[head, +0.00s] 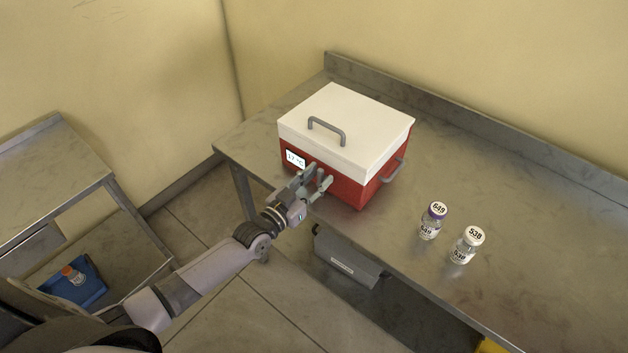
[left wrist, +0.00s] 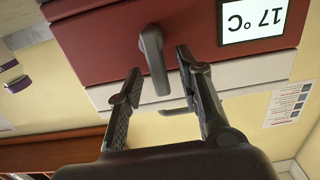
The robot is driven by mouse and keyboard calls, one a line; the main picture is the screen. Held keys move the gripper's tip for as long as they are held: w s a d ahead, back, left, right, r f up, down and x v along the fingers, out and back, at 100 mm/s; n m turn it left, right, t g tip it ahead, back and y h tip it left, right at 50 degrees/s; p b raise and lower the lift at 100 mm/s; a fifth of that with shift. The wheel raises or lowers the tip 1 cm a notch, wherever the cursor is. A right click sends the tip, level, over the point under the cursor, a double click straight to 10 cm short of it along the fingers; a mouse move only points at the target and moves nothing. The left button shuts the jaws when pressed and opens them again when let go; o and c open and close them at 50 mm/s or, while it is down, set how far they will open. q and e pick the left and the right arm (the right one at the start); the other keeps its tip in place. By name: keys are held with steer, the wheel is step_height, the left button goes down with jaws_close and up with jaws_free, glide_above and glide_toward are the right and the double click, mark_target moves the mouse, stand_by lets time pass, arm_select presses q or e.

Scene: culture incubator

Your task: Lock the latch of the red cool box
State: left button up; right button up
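The red cool box (head: 345,190) stands on the steel table with its white lid (head: 350,120) down. Its front display reads 17 °C and shows upside down in the left wrist view (left wrist: 251,20). The grey latch (left wrist: 153,62) is a lever on the red front; in that inverted view its free end overlaps the white lid edge. My left gripper (head: 318,178) is at the box front, right of the display. It is open, with one finger on each side of the latch; I cannot tell whether either touches it. In the head view the gripper hides the latch. My right gripper is out of view.
Vials 649 (head: 432,221) and 538 (head: 467,245) stand on the table (head: 540,230) right of the box. The box has a side handle (head: 394,171). A wall borders the table's back. A blue tray (head: 75,284) sits on a shelf at left.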

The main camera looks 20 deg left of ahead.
arm_select(q)
steer(key=v, duration=1.2)
steer(key=s+a+f+g+y, duration=0.2)
steer(key=s+f, duration=0.2)
steer(key=f, duration=0.7)
steer(key=s+a+f+n+g+y+b, duration=0.1)
steer(key=s+a+f+g, duration=0.2)
steer(key=f, duration=0.7)
steer(key=s+f+g+y, duration=0.2)
steer(key=s+f, duration=0.3)
steer(key=f, duration=0.6)
steer(key=s+d+f+g, duration=0.1)
steer(key=s+f+g, duration=0.2)
steer(key=s, duration=0.6)
steer(key=s+d+f+g, duration=0.1)
steer(key=s+f+g, duration=0.2)
steer(key=s+f, duration=0.4)
steer(key=s+d+f+g+y, duration=0.1)
steer(key=s+d+f+g, duration=0.1)
steer(key=s+f, duration=0.4)
steer(key=s+g, duration=0.1)
steer(key=s, duration=0.4)
steer(key=shift+s+b, duration=0.35)
steer(key=shift+b, duration=0.05)
